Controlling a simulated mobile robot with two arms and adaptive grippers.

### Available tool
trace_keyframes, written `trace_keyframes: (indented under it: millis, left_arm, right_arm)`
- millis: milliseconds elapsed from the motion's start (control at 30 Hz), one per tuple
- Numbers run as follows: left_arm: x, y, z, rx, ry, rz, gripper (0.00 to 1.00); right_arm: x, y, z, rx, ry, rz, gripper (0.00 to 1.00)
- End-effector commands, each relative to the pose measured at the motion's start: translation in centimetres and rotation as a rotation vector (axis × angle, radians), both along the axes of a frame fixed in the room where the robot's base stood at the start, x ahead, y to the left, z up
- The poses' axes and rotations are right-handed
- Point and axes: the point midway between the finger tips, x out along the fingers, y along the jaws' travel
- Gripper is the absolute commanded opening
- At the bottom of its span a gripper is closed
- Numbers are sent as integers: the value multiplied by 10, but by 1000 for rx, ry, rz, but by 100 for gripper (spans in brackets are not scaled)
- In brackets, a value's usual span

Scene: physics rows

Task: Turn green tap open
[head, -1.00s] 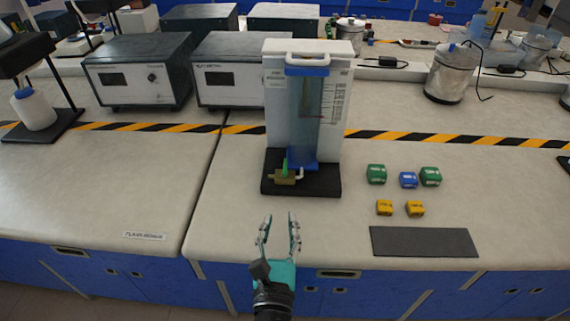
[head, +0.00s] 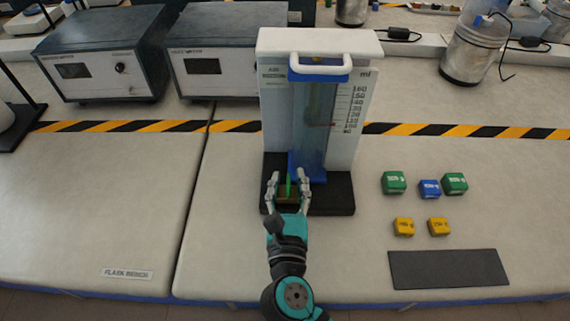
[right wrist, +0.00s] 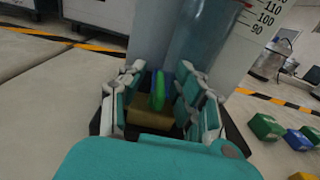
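The green tap (head: 289,184) is a small upright green handle on a brass valve body at the front foot of the measuring column. It also shows in the right wrist view (right wrist: 158,91), above the brass body (right wrist: 150,117). The clear column (head: 311,135) with a blue base and printed scale stands on a black base (head: 335,195). My right gripper (head: 288,178) is open, with one finger on each side of the green handle. Gaps show between handle and fingers in the right wrist view (right wrist: 160,92). My left gripper is not in view.
To the right lie green, blue and yellow blocks (head: 428,188) and a dark mat (head: 448,269). Two grey instrument boxes (head: 205,66) stand behind left. The bench left of the column is clear. A striped tape line (head: 450,130) crosses the bench.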

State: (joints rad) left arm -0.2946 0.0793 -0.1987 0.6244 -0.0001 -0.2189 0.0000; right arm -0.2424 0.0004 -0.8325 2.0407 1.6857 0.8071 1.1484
Motion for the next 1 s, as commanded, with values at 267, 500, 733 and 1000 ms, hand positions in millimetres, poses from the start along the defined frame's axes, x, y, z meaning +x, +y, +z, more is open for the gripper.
trace_keyframes:
  millis: [267,500,733,1000]
  left_arm:
    - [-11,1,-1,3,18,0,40]
    - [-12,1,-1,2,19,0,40]
    - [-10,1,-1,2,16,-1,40]
    - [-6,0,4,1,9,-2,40]
  right_arm:
    - [0,-1,0,0,0,0,32]
    - [0,-1,0,0,0,0,11]
    - [0,-1,0,0,0,0,0]
    - [0,-1,2,-1,0,21,0]
